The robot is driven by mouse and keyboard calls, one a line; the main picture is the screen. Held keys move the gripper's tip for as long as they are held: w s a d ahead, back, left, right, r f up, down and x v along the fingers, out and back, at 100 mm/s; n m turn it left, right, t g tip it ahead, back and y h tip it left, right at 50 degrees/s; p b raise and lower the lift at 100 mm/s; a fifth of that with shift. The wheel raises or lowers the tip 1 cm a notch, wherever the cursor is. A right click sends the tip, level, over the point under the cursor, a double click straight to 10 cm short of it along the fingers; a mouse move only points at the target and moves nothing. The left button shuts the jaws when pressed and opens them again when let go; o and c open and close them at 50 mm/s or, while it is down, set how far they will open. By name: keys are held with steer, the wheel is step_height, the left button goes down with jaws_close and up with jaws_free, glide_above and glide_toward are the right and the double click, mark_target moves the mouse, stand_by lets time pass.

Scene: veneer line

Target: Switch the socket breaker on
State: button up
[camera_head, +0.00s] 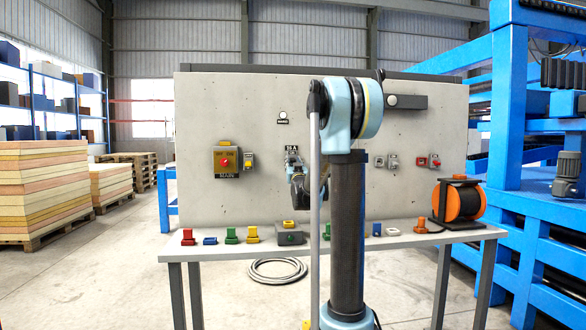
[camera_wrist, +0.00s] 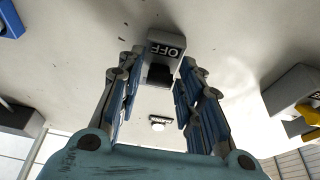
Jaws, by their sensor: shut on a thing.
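The socket breaker (camera_wrist: 166,40) is a small grey unit on the upright panel, with an OFF label that appears upside down in the wrist view. A dark part (camera_wrist: 160,74) shows below the label. My gripper (camera_wrist: 161,62) has its two blue fingers on either side of the breaker, shut on it. In the head view my gripper (camera_head: 294,178) is at the panel just under a label reading 16 A (camera_head: 292,150). There my wrist and fingers hide most of the breaker.
Other small switches (camera_head: 386,161) are to the right. Several coloured devices and an orange cable reel (camera_head: 459,201) stand on the bench (camera_head: 215,250). A coiled hose (camera_head: 277,270) lies below.

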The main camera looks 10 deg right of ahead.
mark_target(292, 158)
steer(key=r+g, duration=0.1)
steer(key=g, duration=0.1)
steer(key=r+g, duration=0.1)
steer(key=g, duration=0.1)
steer(key=shift+s, duration=0.1)
steer(key=shift+r+g, duration=0.25)
steer(key=shift+g, duration=0.55)
steer(key=shift+r+g, duration=0.25)
steer(key=shift+g, duration=0.55)
steer(key=o, duration=1.1)
steer(key=shift+w, duration=0.2)
steer(key=shift+c, duration=0.2)
steer(key=shift+s, duration=0.1)
steer(key=v, duration=1.1)
steer(key=shift+s+r, duration=0.2)
steer(key=shift+s, duration=0.15)
steer(key=shift+f, duration=0.1)
